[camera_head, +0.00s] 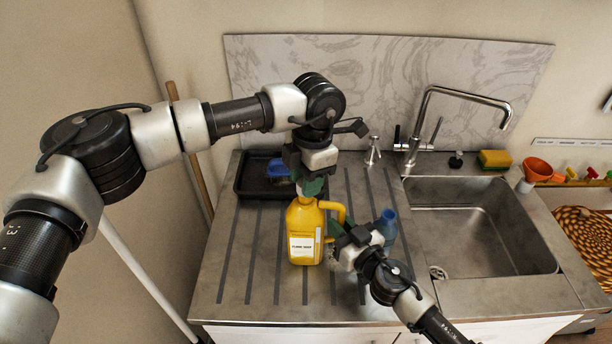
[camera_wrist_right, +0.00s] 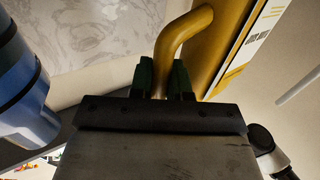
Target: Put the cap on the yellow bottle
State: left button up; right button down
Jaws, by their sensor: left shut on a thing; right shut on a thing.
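The yellow bottle (camera_head: 304,225) stands upright on the ribbed counter, its white label facing the front. Its handle (camera_wrist_right: 181,42) shows close up in the right wrist view. My right gripper (camera_head: 338,232) is shut on this handle, with the dark green fingers on both sides of it in the right wrist view (camera_wrist_right: 166,80). My left gripper (camera_head: 312,186) points down right above the bottle's neck, shut on the cap. The fingers hide the cap almost fully, and I cannot tell whether it touches the neck.
A blue bottle (camera_head: 388,228) stands just right of my right gripper and also fills the left of the right wrist view (camera_wrist_right: 22,95). Behind is a black tray (camera_head: 246,187) with a blue item. The sink (camera_head: 480,225), faucet (camera_head: 424,115) and yellow sponge (camera_head: 495,159) are to the right.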

pick_arm(q)
jog(key=shift+f, duration=0.35)
